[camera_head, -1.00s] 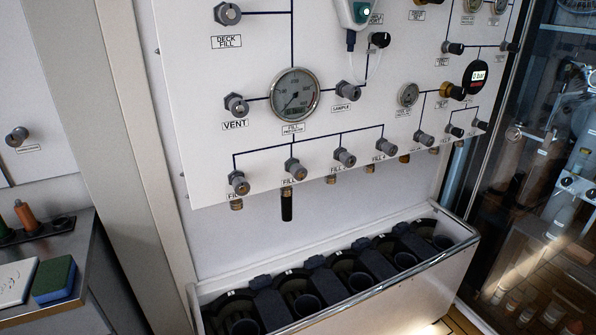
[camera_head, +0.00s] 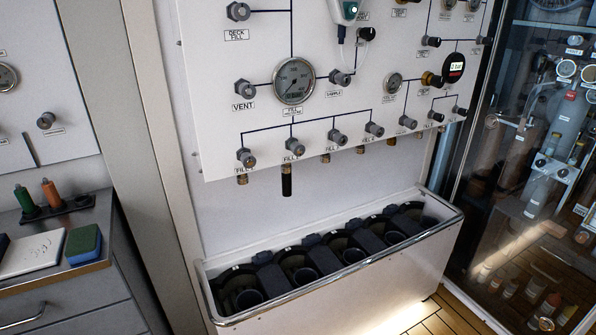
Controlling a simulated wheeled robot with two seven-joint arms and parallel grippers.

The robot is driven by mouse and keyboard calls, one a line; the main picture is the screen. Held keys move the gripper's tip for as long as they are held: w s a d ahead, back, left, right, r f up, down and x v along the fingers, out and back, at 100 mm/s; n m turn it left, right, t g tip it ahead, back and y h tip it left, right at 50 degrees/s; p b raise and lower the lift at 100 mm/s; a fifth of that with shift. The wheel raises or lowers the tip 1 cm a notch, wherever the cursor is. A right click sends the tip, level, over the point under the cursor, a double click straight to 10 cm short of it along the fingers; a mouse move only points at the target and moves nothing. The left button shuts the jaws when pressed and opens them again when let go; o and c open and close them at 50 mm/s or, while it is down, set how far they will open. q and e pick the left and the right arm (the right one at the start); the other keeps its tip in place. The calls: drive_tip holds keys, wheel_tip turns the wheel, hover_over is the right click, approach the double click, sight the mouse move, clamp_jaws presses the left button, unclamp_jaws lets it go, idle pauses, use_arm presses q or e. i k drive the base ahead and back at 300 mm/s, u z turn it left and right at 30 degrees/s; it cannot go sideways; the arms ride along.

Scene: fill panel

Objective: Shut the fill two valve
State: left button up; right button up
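The white fill panel (camera_head: 215,120) stands ahead. Along its lower edge is a row of grey fill valve knobs with small labels. The first knob, labelled FILL with its number hard to read, is the fill one valve (camera_head: 246,157). The second from the left is the fill two valve (camera_head: 294,147), with a brass fitting and a black hose end (camera_head: 286,181) hanging below it. Whether it is open or shut cannot be told. A round pressure gauge (camera_head: 294,81) sits above the row. Neither gripper shows.
A white trough with black cylinder holders (camera_head: 341,281) stands on the floor below the panel. A glass cabinet (camera_head: 535,150) is at right.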

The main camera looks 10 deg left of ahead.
sight(298, 149)
drive_tip(key=u, duration=0.1)
drive_tip(key=k, duration=0.7)
drive_tip(key=z, duration=1.1)
drive_tip(key=i, duration=1.9)
drive_tip(key=u, duration=1.1)
